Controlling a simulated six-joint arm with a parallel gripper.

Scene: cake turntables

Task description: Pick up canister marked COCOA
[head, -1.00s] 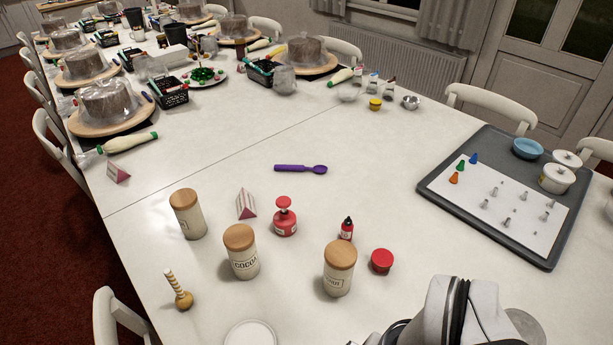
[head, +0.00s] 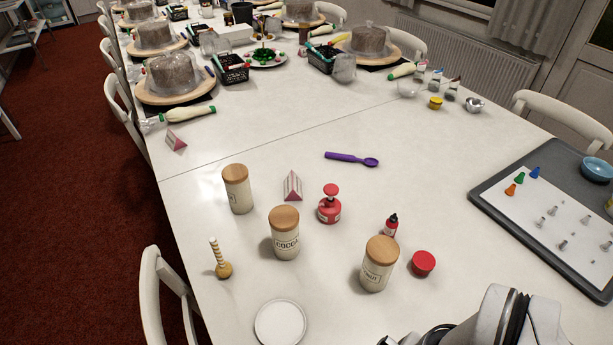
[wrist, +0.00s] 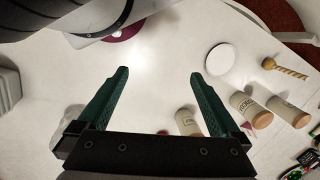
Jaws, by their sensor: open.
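The COCOA canister (head: 285,236) is cream with a wooden lid and stands upright on the white table in the head view, its label facing the camera. In the wrist view it appears as the middle of three canisters (wrist: 248,106), right of my gripper. My gripper (wrist: 160,74) has two green fingers spread wide over bare table, with nothing between them. It is apart from the canister. In the head view only part of my arm shows at the bottom right.
A similar canister (head: 238,190) stands left of COCOA and another (head: 377,265) to its right. The table around the purple scoop (head: 352,159) is mostly clear.

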